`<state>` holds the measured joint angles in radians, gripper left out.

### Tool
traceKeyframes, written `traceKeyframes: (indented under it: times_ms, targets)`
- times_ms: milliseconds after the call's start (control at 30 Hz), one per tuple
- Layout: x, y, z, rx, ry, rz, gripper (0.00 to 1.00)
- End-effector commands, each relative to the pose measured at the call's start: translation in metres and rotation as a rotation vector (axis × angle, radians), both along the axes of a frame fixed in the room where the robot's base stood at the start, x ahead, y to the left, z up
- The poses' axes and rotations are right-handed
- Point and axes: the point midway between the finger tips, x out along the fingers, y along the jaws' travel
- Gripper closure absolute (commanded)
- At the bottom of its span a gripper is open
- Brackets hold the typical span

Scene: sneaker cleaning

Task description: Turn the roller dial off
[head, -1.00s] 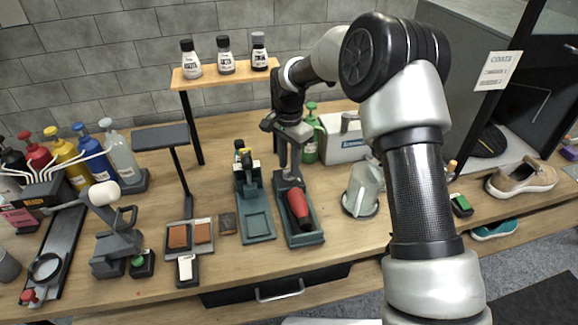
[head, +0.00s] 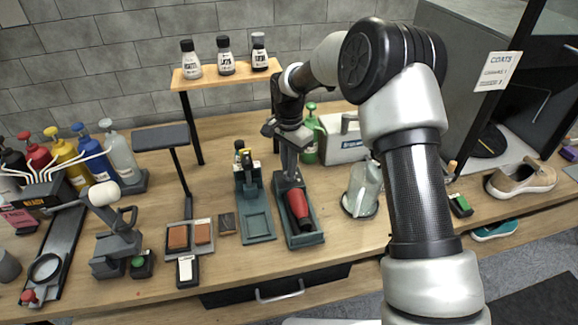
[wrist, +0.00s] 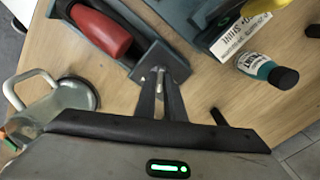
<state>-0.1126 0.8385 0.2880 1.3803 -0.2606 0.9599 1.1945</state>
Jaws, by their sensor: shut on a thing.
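A teal tray (head: 318,238) holds a red roller (head: 299,206). In the wrist view the red roller (wrist: 101,31) lies at upper left, with a square dark plate (wrist: 176,60) at the tray's end. My gripper (head: 289,177) points down at the back end of this tray. In the wrist view my gripper (wrist: 160,76) has its fingertips together on a small dial at the middle of the plate. The fingers hide most of the dial, and I cannot read its setting.
A teal stand (head: 256,225) is close on the left. A clear jug (head: 361,190) stands on the right. A green bottle (head: 310,140) and a grey box (head: 343,140) are behind. A teal-labelled paint bottle (wrist: 265,70) is near in the wrist view.

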Motion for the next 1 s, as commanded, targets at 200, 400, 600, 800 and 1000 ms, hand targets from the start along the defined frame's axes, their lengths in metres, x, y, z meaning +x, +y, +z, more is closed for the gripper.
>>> traceKeyframes:
  times_ms: [200, 400, 600, 800, 1000]
  targets:
    - [0.0003, 0.0001, 0.0007, 0.0, -0.001, 0.113, 1.0]
    - [0.0003, 0.0002, 0.0009, 0.0, -0.001, 0.283, 1.0]
    - [0.0003, 0.0004, 0.0011, 0.0, -0.001, 0.475, 1.0]
    - [0.0004, 0.0004, 0.0011, 0.0, -0.001, 0.659, 1.0]
    - [0.0005, 0.0004, 0.0011, 0.0, -0.001, 0.818, 1.0]
